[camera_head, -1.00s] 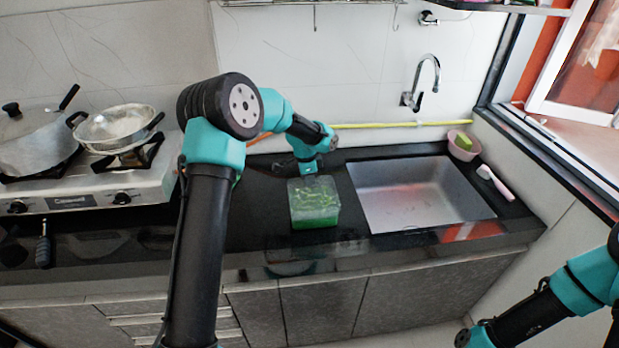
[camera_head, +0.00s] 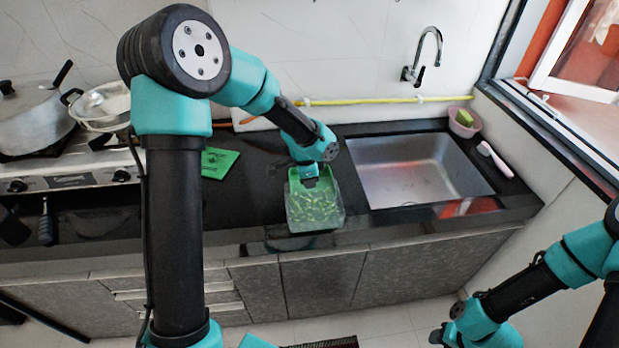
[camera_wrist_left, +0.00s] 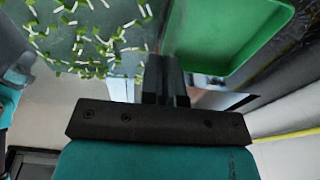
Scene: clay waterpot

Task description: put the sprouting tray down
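The sprouting tray (camera_head: 317,208) is a pale, see-through tray with several green sprouts in it. It hangs at my left gripper (camera_head: 309,180), forward of a green base tray (camera_head: 326,183) that is partly hidden behind it. In the left wrist view, the sprouting tray (camera_wrist_left: 85,35) fills the upper left, and the empty green base tray (camera_wrist_left: 235,30) is at upper right. The left gripper's fingers (camera_wrist_left: 165,72) are together at the sprouting tray's edge and appear shut on it. My right gripper (camera_head: 445,335) is low at the right, away from the counter; its fingers are unclear.
The sink (camera_head: 418,172) is right of the tray. A green card (camera_head: 219,162) lies on the black counter at left, beyond my left arm. The stove with pots (camera_head: 35,120) is farther left. A pink bowl (camera_head: 464,124) and white brush (camera_head: 494,160) are at right.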

